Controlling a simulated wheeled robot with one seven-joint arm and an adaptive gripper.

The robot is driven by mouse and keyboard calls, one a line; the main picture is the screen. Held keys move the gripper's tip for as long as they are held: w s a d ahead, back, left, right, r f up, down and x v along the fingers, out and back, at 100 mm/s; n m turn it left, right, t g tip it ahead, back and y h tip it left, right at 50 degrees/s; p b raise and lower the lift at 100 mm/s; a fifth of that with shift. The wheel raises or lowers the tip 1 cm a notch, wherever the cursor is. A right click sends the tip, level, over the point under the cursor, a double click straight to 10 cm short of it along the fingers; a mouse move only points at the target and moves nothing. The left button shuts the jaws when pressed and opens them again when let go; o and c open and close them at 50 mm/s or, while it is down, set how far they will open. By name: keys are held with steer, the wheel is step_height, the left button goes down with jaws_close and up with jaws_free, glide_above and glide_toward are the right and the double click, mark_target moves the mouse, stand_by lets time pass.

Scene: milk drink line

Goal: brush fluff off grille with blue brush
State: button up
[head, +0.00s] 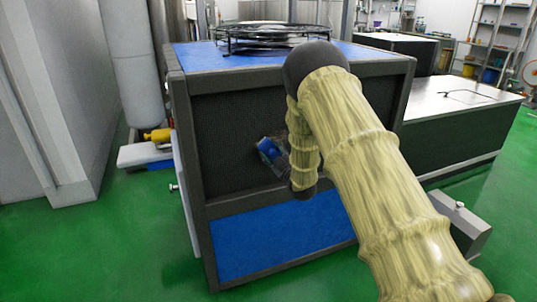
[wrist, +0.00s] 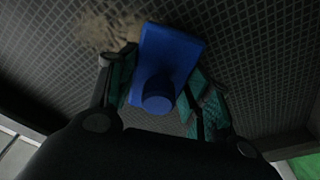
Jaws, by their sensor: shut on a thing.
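The blue brush (wrist: 167,55) is held between the two fingers of my gripper (wrist: 160,92) in the wrist view. Its round knob (wrist: 158,93) points back toward the camera, and its bristles are hidden. The grille (wrist: 250,50) is a dark mesh panel right behind the brush. A tan patch of fluff (wrist: 107,30) clings to the grille just left of the brush. In the head view the brush (head: 269,151) is at the middle of the grille (head: 228,125) on the front of a dark-framed cabinet. My arm covers the grille's right part there. I cannot tell whether the bristles touch the mesh.
A blue panel (head: 275,243) lies below the grille. A round black wire rack (head: 270,36) sits on the cabinet's blue top. A long dark box with a pale top (head: 450,98) stands to the right. Green floor (head: 110,235) is clear at the front left.

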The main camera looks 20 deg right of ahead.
mark_target(262, 148)
steer(key=shift+d+b, duration=0.6)
steer(key=shift+d, duration=4.5)
steer(key=shift+w+a+r+p, duration=0.1)
steer(key=shift+a+r, duration=0.2)
steer(key=shift+a, duration=0.45)
steer(key=shift+a+r+p, duration=0.1)
steer(key=shift+a+r, duration=0.25)
steer(key=shift+a, duration=0.4)
steer(key=shift+w+a+r+p, duration=0.1)
steer(key=shift+a+r, duration=0.2)
steer(key=shift+a, duration=0.45)
steer(key=shift+a+r, duration=0.1)
steer(key=shift+a, duration=3)
steer(key=shift+c, duration=0.4)
steer(key=shift+s+a+b, duration=0.15)
steer(key=shift+a+b, duration=0.2)
steer(key=shift+a, duration=1.2)
